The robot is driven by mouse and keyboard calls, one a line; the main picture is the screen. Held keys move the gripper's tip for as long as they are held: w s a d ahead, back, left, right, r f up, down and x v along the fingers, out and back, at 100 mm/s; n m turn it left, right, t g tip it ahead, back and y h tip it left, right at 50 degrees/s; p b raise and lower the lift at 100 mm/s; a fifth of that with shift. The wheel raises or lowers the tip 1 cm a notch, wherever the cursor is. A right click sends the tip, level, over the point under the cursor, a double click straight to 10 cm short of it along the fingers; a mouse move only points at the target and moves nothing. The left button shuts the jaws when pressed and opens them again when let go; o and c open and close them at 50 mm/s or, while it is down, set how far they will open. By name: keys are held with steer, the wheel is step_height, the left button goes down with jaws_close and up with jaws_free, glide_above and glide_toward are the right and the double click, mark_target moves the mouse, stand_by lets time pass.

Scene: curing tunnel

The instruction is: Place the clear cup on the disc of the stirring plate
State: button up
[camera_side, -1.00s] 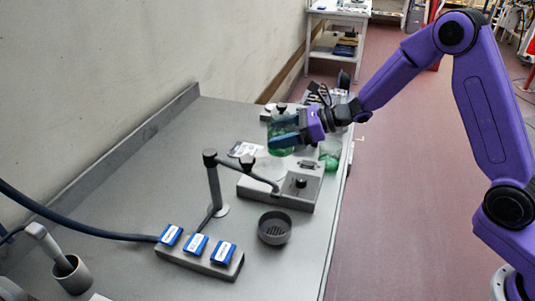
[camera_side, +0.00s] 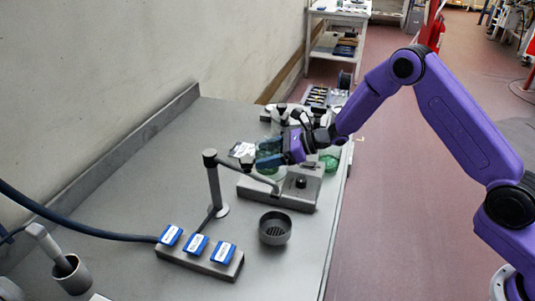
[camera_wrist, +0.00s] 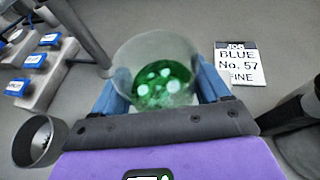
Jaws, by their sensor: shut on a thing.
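The clear cup (camera_wrist: 150,58) with green contents is between the blue fingers of my gripper (camera_wrist: 158,88), which is shut on it. In the side view my gripper (camera_side: 268,154) is at the back left of a grey box with a black knob, which looks like the stirring plate (camera_side: 283,196). The cup's lower part (camera_side: 271,172) shows green below the fingers, by the box's rear part. The disc is hidden, and I cannot tell whether the cup touches anything below.
A grey post with a bent arm (camera_side: 214,185) stands left of the box. A round grey dish (camera_side: 274,229) and a block with blue tags (camera_side: 198,255) are in front. Another green vessel (camera_side: 329,160) stands behind the box.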

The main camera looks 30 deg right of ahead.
steer(key=o, duration=1.1)
steer(key=shift+f, duration=0.1)
steer(key=shift+o, duration=0.2)
steer(key=v, duration=1.2)
